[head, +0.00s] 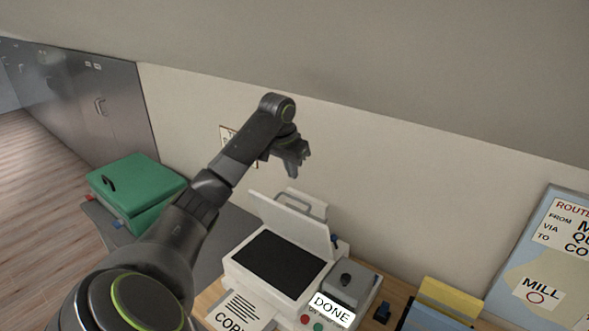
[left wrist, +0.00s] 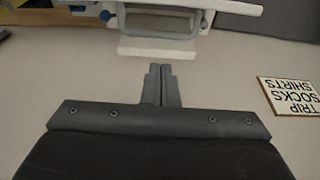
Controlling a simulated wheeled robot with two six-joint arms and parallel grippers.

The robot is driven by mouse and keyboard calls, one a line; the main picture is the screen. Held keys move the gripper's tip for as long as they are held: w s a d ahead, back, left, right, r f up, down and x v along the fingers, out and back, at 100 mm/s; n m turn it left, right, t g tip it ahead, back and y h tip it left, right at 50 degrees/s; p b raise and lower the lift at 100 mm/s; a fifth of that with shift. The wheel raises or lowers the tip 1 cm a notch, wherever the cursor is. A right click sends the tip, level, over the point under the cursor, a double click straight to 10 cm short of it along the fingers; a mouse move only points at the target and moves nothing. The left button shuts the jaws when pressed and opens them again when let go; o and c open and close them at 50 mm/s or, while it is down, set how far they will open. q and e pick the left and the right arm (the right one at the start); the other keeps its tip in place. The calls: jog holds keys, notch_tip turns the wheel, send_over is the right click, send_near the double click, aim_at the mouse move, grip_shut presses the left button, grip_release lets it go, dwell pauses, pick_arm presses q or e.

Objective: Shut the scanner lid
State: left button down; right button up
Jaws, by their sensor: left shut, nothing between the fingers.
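The scanner (head: 290,290) stands on the desk with its white lid (head: 290,226) raised and leaning back toward the wall. A grey handle (head: 300,205) is on the lid, and the dark glass bed (head: 268,262) is uncovered. My left gripper (head: 297,170) is above and behind the raised lid, near the wall, apart from it. Its fingers are shut and empty in the left wrist view (left wrist: 161,72). The lid's edge and the scanner's back show upside down at the top of that view (left wrist: 180,8). My right gripper is not in view.
A green case (head: 135,185) sits on a grey surface at left. A sheet marked COPY (head: 240,312) and a DONE label (head: 332,310) are at the scanner's front. Yellow and blue folders (head: 450,298) and a route board (head: 545,255) stand at right. A wall card (left wrist: 292,96) hangs near the gripper.

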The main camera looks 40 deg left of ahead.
pick_arm(q)
jog(key=p+x, duration=0.2)
jog(key=x, duration=0.5)
jog(key=shift+w+f, duration=0.2)
jog(key=shift+f, duration=0.15)
